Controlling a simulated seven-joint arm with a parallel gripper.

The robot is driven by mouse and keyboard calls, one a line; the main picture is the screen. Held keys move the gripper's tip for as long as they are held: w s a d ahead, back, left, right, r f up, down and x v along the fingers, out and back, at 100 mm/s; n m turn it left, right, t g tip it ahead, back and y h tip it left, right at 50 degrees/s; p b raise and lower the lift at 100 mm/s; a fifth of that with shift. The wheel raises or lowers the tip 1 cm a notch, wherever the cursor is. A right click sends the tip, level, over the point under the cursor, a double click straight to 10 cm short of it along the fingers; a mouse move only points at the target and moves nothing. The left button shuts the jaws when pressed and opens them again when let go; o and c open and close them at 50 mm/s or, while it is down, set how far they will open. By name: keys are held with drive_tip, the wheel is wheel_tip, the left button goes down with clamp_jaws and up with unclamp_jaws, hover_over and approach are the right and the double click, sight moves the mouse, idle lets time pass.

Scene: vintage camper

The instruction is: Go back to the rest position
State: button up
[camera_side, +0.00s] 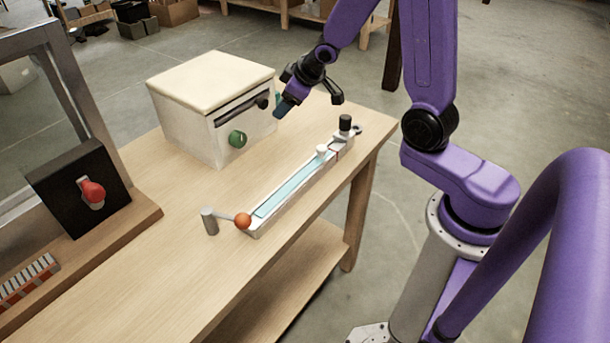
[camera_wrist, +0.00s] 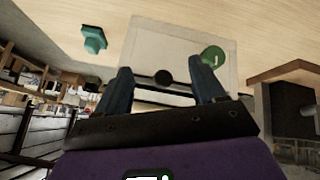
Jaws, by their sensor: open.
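My purple arm reaches over the far end of the wooden table in the side view. My gripper (camera_side: 284,108) is just right of the white box's front, above the table. In the wrist view my gripper (camera_wrist: 162,62) has its two dark blue fingers spread wide, with nothing held between them. The white box (camera_side: 185,125) has a cream lid, a dark bar and a green knob (camera_side: 237,139) on its front. The box (camera_wrist: 147,42) lies beyond the fingers in the wrist view; I cannot tell whether they touch it.
A slider device (camera_side: 300,187) with a teal strip lies along the table's right edge. An orange ball lever (camera_side: 242,221) is at its near end. A black box with a red switch (camera_side: 92,193) stands left. A teal object (camera_wrist: 93,38) is on the table. Bare wood lies between.

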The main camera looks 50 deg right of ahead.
drive_tip(key=s+a+r+n+g, duration=0.2)
drive_tip(key=s+a, duration=0.4)
drive_tip(key=a, duration=0.1)
drive_tip(key=s+a+r+n+g, duration=0.1)
drive_tip(key=s+a+n+g, duration=0.1)
drive_tip(key=s, duration=1.1)
drive_tip(key=s+a+r+n+g, duration=0.1)
drive_tip(key=s+a+n+g, duration=0.1)
drive_tip(key=s, duration=1.1)
drive_tip(key=shift+a+r+n+g+y, duration=0.3)
drive_tip(key=shift+n+g, duration=0.2)
drive_tip(key=shift+n, duration=0.5)
